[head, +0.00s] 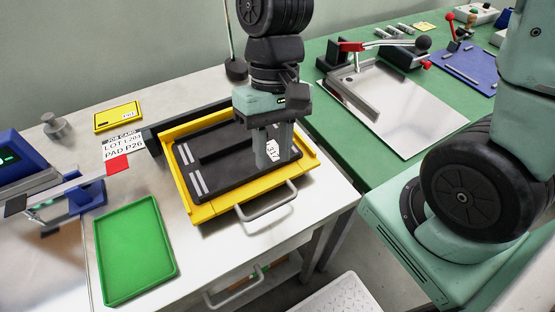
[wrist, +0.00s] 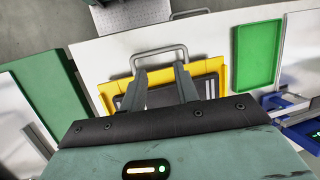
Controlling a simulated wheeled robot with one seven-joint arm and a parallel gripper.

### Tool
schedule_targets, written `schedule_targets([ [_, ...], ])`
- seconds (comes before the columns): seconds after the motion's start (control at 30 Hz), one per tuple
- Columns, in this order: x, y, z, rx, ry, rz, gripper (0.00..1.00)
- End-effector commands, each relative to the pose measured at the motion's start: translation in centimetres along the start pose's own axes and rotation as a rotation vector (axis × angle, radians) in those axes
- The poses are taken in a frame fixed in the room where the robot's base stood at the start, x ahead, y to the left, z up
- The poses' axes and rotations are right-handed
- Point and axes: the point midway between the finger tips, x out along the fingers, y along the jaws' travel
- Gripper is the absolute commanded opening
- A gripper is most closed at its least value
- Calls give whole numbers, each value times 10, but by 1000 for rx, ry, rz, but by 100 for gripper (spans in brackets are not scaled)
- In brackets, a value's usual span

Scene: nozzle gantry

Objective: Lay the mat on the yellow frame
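The mat (head: 228,174) is dark, with white stripes at its left end and a raised dark strip across it. It lies inside the rim of the yellow frame (head: 205,212). My gripper (head: 268,162) points down over the right part of the mat; whether its fingertips touch the mat is unclear. In the wrist view, the fingers of my gripper (wrist: 160,72) are spread apart with nothing visible held between them. Parts of the mat (wrist: 210,88) and the yellow frame (wrist: 163,69) show around the fingers. My gripper and wrist hide the mat's far right part.
A green bench (head: 345,150) with a metal plate (head: 400,105) is at right.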

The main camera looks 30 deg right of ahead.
Motion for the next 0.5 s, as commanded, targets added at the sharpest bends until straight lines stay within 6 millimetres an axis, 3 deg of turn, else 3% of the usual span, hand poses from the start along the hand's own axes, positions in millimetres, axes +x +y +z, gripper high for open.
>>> schedule_targets([
  [0.03,-2,-9,14,-126,45,52,31],
  [0.2,-9,-24,45,-455,159,168,31],
  [0.33,-11,-30,58,-591,204,208,31],
  [0.5,-12,-31,62,-639,220,222,31],
])
